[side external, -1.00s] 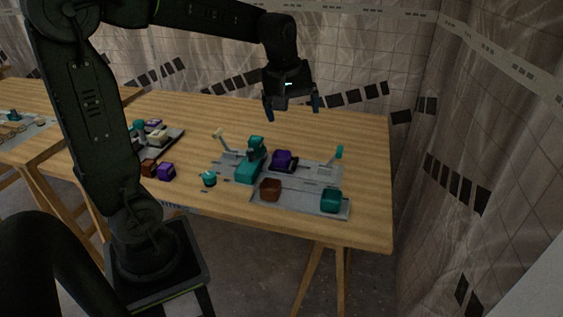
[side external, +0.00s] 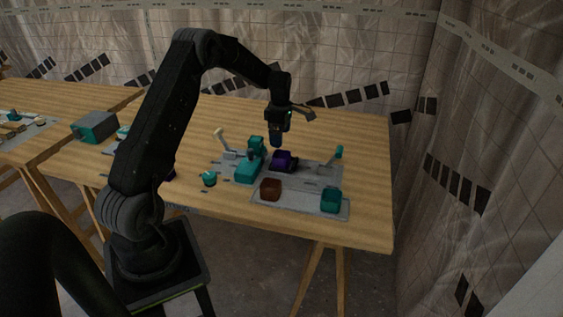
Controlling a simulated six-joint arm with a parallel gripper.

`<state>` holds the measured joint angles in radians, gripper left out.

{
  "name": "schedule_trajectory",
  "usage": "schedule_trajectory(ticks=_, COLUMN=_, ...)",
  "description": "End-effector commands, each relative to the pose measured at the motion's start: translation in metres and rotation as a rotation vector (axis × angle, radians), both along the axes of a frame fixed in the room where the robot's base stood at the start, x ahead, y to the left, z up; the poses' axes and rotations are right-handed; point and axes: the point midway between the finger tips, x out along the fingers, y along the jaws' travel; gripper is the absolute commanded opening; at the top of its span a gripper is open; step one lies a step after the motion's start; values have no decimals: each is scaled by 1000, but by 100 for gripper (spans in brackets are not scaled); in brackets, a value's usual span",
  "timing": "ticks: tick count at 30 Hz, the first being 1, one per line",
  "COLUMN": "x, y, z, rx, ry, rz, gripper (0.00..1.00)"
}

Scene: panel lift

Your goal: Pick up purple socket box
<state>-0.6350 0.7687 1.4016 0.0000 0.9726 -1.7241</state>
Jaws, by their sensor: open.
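A purple box (side external: 283,160) with a dark part at its right side sits on the grey panel (side external: 318,172) in the middle of the table. My gripper (side external: 277,142) is open, pointing down just above and slightly left of this box in the picture. Its fingers are seen nearly edge-on, and nothing shows between them. I see a gap between the fingertips and the box, but its depth is hard to tell. A sliver of another purple block (side external: 172,177) shows at the left, mostly hidden behind my arm.
A teal block with an upright part (side external: 249,170) stands close left of the purple box. A brown block (side external: 270,189) and a teal block (side external: 331,200) sit in front. A teal-tipped lever (side external: 339,153) and a pale lever (side external: 220,134) rise beside the panel. The right table end is clear.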

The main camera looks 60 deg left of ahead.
Motion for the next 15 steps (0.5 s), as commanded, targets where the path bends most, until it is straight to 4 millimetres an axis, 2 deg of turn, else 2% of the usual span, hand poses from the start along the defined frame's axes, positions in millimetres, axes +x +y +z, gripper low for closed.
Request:
schedule_trajectory(ticks=3, x=0, y=-1, z=-21, rx=-1, ry=1, rz=-2, gripper=92)
schedule_trajectory(ticks=11, x=1, y=-1, z=-40, rx=0, ry=0, rz=-3, gripper=92)
schedule_trajectory(ticks=15, x=2, y=-2, z=-60, rx=-2, ry=2, rz=-3, gripper=92)
